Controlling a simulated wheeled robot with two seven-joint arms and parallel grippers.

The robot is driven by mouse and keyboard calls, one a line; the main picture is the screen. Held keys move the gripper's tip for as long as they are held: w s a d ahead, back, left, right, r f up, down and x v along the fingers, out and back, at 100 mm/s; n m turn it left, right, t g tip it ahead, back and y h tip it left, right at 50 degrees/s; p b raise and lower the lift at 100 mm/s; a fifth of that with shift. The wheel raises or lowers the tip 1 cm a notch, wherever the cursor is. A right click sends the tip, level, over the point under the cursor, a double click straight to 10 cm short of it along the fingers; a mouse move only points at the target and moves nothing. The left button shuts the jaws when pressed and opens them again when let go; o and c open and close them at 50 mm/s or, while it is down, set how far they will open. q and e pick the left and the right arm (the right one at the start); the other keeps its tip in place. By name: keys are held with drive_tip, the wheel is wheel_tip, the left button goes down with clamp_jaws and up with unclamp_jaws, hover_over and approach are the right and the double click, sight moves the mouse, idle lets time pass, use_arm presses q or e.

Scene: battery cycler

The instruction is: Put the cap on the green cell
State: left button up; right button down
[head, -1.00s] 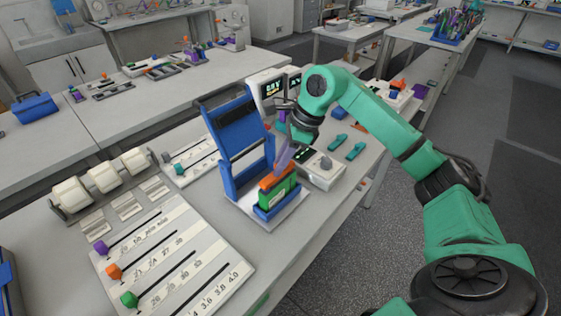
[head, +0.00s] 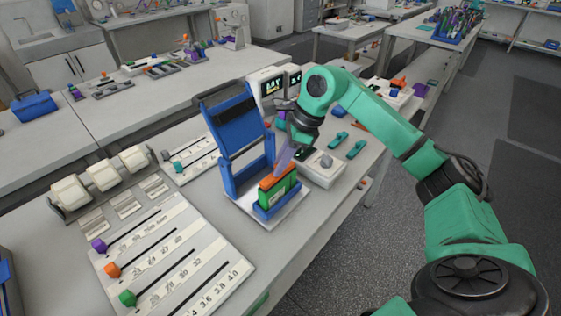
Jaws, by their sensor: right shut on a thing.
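The green cell (head: 282,195) stands upright in a blue holder on a white base, below an upright blue frame. An orange cap (head: 268,182) is at the top of the cell; at this size I cannot tell whether it is fully seated. My right gripper (head: 280,168) reaches down from the upper right with its purple fingers at the orange cap, shut on it. The fingers hide part of the cap. My left gripper is not in view.
The blue frame (head: 237,122) rises just behind the cell. A slider panel (head: 175,255) lies at front left, with white rollers (head: 104,175) behind it. A grey-white box (head: 322,170) and teal pieces (head: 355,149) are right of the cell.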

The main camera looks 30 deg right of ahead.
idle(0.3)
drive_tip(key=shift+c, duration=1.1)
unclamp_jaws()
drive_tip(key=shift+r+p, duration=2.9)
drive_tip(key=shift+r, duration=0.55)
clamp_jaws()
drive_tip(key=shift+f, duration=0.1)
drive_tip(key=shift+f+b, duration=2.15)
drive_tip(key=shift+f, duration=0.4)
